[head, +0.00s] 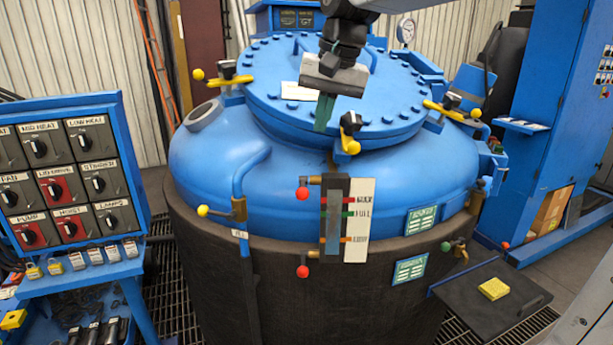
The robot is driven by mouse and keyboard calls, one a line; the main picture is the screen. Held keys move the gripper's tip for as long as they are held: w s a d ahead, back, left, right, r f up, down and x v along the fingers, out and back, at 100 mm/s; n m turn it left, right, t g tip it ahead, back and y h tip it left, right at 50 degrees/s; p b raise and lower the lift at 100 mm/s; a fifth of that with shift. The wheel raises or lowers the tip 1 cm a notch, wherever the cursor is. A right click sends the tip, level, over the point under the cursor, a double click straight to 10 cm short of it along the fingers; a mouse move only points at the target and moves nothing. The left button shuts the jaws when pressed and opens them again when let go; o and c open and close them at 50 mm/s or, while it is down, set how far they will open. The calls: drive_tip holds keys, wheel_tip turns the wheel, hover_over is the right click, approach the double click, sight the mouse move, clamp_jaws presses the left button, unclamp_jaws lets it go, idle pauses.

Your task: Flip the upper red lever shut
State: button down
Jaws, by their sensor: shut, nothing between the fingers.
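The upper red lever (302,193) is a small red ball handle at the brass valve just left of the top of the level gauge (358,215). Its ball sits slightly below the valve; the thin arm is hard to make out. A similar lower red lever (303,271) is at the gauge's bottom left. My gripper (323,125) hangs from above, in front of the blue lid, fingers pointing down. It is shut and empty. In the picture it is above and slightly right of the upper lever, clearly apart from it.
The furnace vessel (210,160) has yellow-handled clamps around its lid (270,85); one clamp (350,130) is just right of my fingers. A yellow-ball valve (203,211) is left of the gauge. A control panel (70,180) stands left, a shelf (520,300) lower right.

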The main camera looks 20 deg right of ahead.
drive_tip(key=shift+a, duration=0.1)
approach(303, 188)
drive_tip(key=x, duration=0.7)
idle(0.4)
